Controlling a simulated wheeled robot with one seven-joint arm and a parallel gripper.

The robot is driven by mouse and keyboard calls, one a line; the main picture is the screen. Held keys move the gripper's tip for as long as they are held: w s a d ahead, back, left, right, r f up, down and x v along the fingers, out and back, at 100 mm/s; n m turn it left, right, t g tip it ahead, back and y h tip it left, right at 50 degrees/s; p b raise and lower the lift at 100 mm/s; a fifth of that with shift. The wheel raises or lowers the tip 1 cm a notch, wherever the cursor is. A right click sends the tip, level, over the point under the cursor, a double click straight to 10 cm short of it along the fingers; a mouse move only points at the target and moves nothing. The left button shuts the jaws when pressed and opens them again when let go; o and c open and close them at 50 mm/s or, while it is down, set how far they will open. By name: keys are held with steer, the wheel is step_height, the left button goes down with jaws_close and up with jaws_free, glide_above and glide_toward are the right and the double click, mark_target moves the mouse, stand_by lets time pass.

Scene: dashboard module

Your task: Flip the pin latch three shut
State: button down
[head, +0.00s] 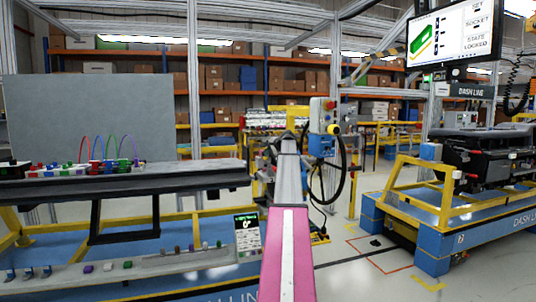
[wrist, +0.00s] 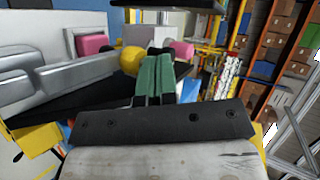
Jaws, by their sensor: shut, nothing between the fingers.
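In the wrist view, the green fingers of my gripper (wrist: 153,72) lie together, shut and empty, in front of the dark wrist plate. A yellow rounded part (wrist: 131,60) shows just left of the fingertips; I cannot tell whether they touch. Pink parts (wrist: 95,43) stand on both sides beyond the fingers. In the head view, my arm reaches forward at the centre and my gripper cannot be made out. A dark dashboard module (head: 120,180) lies at left with small coloured fittings (head: 95,167) on top. I cannot tell which part is pin latch three.
A grey panel (head: 90,115) stands behind the module. Coloured pieces lie on a lower shelf (head: 140,275). A control box (head: 322,130) with a cable stands near the centre. Another blue-and-yellow station (head: 430,245) stands at right.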

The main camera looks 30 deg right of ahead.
steer(key=m+h, duration=0.1)
steer(key=w+a+m+h, duration=0.1)
steer(key=shift+a+h, duration=0.3)
steer(key=shift+w+a+m+h, duration=0.4)
steer(key=shift+w+m+h, duration=0.45)
steer(key=shift+m+h, duration=0.1)
steer(key=shift+w+a+m+h, duration=0.35)
steer(key=shift+w+m+h, duration=0.5)
steer(key=shift+m, duration=0.1)
steer(key=shift+w, duration=0.1)
steer(key=shift+s+d, duration=0.45)
steer(key=shift+d, duration=0.2)
steer(key=s+a+r, duration=0.5)
steer(key=s+a, duration=0.1)
steer(key=s, duration=0.5)
